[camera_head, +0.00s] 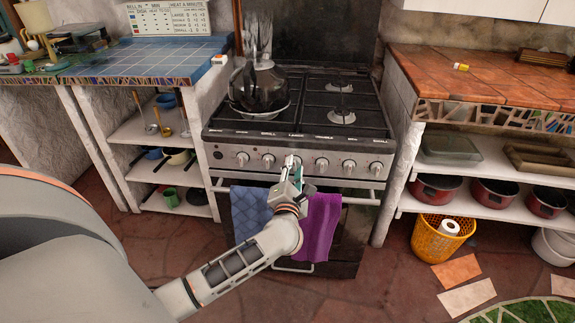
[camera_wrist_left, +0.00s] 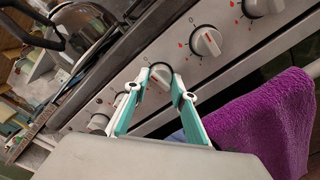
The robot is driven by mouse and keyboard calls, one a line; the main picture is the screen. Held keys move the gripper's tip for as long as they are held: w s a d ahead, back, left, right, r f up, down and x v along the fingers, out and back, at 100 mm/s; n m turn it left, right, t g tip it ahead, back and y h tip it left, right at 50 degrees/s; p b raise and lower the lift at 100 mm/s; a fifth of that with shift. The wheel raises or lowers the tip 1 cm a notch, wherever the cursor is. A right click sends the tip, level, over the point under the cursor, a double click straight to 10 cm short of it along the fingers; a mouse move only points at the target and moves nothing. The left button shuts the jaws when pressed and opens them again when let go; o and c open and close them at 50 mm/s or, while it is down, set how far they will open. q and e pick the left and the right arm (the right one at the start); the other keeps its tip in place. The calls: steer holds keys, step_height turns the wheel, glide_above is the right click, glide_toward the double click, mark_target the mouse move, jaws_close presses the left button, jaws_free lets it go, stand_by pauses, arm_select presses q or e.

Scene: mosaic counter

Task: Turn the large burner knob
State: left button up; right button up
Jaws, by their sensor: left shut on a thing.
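The stove's front panel (camera_head: 225,155) carries a row of white knobs under small labels. The large burner knob (camera_wrist_left: 160,72) is white with a dark ring and sits near the middle of the row. In the head view my gripper mostly covers it. My left gripper (camera_head: 292,164) reaches up to the panel from below. In the left wrist view its two fingers (camera_wrist_left: 161,84) are on either side of this knob and shut on it. The neighbouring knob (camera_wrist_left: 207,41) is free, with red marks beside it. My right gripper is not in view.
A dark kettle-like pot (camera_head: 262,88) stands on the left burners. A blue towel (camera_head: 250,212) and a purple towel (camera_head: 319,224) hang on the oven rail, close to my left wrist. Tiled counters flank the stove. An orange basket (camera_head: 432,240) stands on the floor at right.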

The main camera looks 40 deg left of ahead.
arm_select(q)
steer(key=shift+r+m+p, duration=0.1)
steer(key=shift+m+p, duration=0.55)
steer(key=shift+m, duration=0.15)
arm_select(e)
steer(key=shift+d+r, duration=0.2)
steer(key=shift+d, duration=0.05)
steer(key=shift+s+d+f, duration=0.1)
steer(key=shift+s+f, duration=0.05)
arm_select(q)
steer(key=o, duration=1.1)
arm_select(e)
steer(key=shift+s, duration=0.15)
arm_select(q)
steer(key=shift+s, duration=0.15)
